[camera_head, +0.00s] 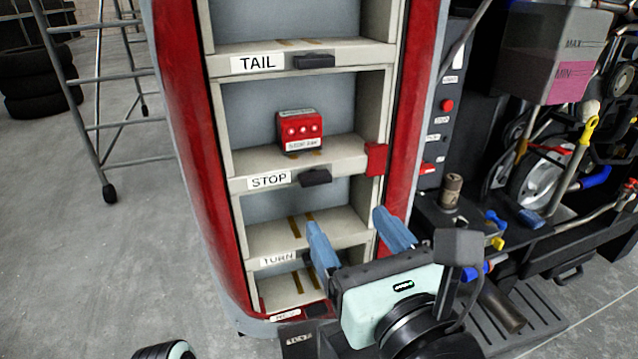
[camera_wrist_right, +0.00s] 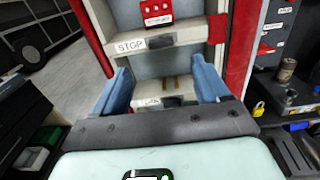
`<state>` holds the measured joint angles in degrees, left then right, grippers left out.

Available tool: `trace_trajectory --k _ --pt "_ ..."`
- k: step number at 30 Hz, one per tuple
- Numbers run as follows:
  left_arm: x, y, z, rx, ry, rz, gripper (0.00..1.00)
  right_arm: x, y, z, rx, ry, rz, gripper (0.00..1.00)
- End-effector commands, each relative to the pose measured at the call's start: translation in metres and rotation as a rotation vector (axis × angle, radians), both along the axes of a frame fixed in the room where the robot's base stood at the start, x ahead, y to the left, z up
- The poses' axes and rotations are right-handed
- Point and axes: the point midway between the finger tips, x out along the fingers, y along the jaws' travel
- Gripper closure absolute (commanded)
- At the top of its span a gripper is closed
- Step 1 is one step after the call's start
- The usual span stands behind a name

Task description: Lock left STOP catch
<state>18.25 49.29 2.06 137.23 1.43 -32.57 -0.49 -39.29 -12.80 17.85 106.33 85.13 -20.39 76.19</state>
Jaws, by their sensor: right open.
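The STOP compartment has a label reading STOP (camera_head: 269,181) on its front ledge. A black catch (camera_head: 315,177) sits on that ledge just right of the label; it also shows in the right wrist view (camera_wrist_right: 161,41). A red block with round lights (camera_head: 300,131) stands inside the STOP compartment. A red piece (camera_head: 376,159) sits at the right end of the ledge. My right gripper (camera_head: 345,225) is open and empty, with blue fingers in front of the TURN compartment, below the STOP catch and apart from it. My left gripper is not in view.
The TAIL compartment with its black catch (camera_head: 314,61) is above. A dark machine with hoses and a grey tank (camera_head: 553,48) stands right. A ladder (camera_head: 100,90) and tires (camera_head: 35,80) stand left; the floor between is clear.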

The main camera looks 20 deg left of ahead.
Motion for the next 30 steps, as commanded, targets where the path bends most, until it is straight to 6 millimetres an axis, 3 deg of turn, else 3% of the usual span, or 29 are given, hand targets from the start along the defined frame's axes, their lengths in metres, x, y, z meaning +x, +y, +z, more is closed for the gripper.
trace_trajectory --k 9,15,21,29,30 --pt "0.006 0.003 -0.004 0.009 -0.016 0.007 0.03 0.058 0.039 -0.002 -0.005 0.002 0.0 0.26" --pt "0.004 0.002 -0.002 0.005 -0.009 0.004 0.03 0.083 0.057 -0.001 -0.004 0.001 0.0 0.26" --pt "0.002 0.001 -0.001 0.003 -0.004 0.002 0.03 0.095 0.064 -0.001 -0.005 -0.001 -0.001 0.26" --pt "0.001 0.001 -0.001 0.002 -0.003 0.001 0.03 0.096 0.064 -0.002 -0.006 -0.002 -0.001 0.26" --pt "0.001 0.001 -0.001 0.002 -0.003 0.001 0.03 0.095 0.064 -0.002 -0.006 -0.002 -0.001 0.32"
